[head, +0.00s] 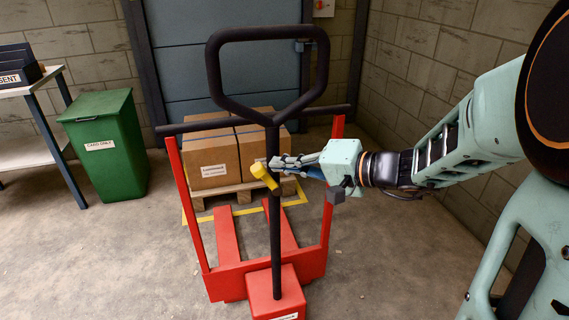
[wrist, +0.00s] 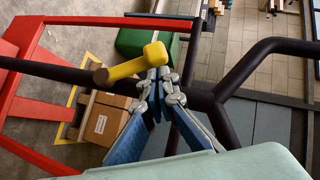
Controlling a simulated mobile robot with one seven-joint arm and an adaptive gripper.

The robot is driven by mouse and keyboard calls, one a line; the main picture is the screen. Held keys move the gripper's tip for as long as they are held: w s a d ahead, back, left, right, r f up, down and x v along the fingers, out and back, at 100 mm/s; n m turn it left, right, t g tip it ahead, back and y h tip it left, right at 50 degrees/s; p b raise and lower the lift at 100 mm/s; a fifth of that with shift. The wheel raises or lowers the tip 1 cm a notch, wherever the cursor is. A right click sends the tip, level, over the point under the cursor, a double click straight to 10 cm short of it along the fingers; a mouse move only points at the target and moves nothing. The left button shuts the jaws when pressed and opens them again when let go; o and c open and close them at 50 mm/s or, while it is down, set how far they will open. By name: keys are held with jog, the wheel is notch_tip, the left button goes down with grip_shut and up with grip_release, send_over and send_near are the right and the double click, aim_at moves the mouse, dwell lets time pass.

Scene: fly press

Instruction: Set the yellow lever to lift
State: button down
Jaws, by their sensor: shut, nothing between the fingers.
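The yellow lever (head: 264,175) is on the black stem of the red pallet truck (head: 276,292), below the looped handle (head: 213,75). In the wrist view the lever (wrist: 130,66) shows as a yellow bar with a thicker knob at one end. My gripper (head: 275,163) is shut and empty, coming from the right, with its fingertips right beside the lever and stem. In the wrist view the fingertips (wrist: 160,76) are close together at the knob end; I cannot tell whether they touch it. No lift marking is readable.
Cardboard boxes (head: 210,158) stand on a wooden pallet (head: 240,190) behind the truck's red frame. A green bin (head: 105,145) and a table (head: 35,150) are at the left. Block walls stand at the back and right. The floor at front left is clear.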

jog(key=shift+s+a+f+n+h+b, duration=0.1)
jog(key=shift+a+f+n+h+b, duration=0.05)
jog(key=shift+a+b, duration=0.2)
jog(key=shift+s+a+f+n+h+b, duration=0.1)
jog(key=shift+a+n+h+b, duration=0.05)
jog(key=shift+a+b, duration=0.2)
jog(key=shift+s+a, duration=0.15)
jog(key=shift+a, duration=0.05)
